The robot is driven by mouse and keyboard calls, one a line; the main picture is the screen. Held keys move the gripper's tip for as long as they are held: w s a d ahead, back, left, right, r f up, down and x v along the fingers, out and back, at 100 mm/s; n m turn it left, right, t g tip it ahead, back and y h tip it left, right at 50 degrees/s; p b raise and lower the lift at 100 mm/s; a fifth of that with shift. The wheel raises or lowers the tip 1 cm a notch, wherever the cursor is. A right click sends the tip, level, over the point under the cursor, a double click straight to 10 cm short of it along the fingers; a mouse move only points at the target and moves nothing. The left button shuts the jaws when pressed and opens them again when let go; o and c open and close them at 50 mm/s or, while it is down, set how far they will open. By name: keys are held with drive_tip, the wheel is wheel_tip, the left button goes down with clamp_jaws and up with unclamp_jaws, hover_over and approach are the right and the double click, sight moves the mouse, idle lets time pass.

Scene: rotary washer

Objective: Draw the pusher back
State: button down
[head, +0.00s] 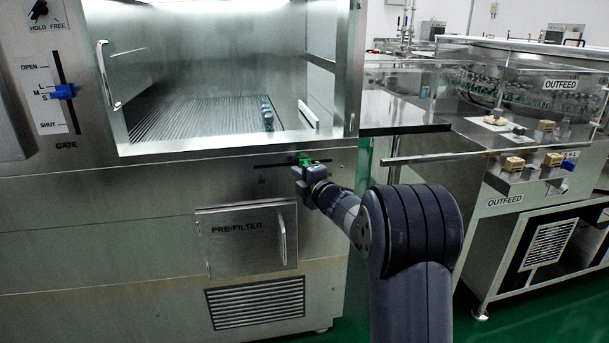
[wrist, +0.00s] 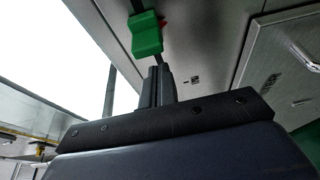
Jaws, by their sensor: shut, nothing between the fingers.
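The green pusher knob (head: 304,160) sits on a dark horizontal slot in the machine's front, below the chamber opening and right of the "IN" mark. My gripper (head: 299,170) is shut and empty, right in front of the knob and slightly below it. In the wrist view the green knob (wrist: 146,35) lies just beyond the closed fingertips (wrist: 157,70), with a dark slot running past it. I cannot tell whether the fingertips touch it. A pale bar (head: 309,115) lies at the right of the chamber floor. It may be the pusher.
A row of small bluish items (head: 267,113) stands on the ribbed chamber floor (head: 190,120). The pre-filter door (head: 247,238) with its handle is below left. An outfeed table (head: 520,130) with several small boxes stands right. A blue gate lever (head: 64,91) is far left.

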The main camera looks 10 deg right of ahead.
drive_tip(key=shift+d, duration=0.75)
drive_tip(key=d+p, duration=0.2)
drive_tip(key=d, duration=0.5)
drive_tip(key=shift+d, duration=0.1)
drive_tip(key=s+a, duration=0.1)
drive_tip(key=s, duration=0.8)
drive_tip(key=shift+s, duration=0.25)
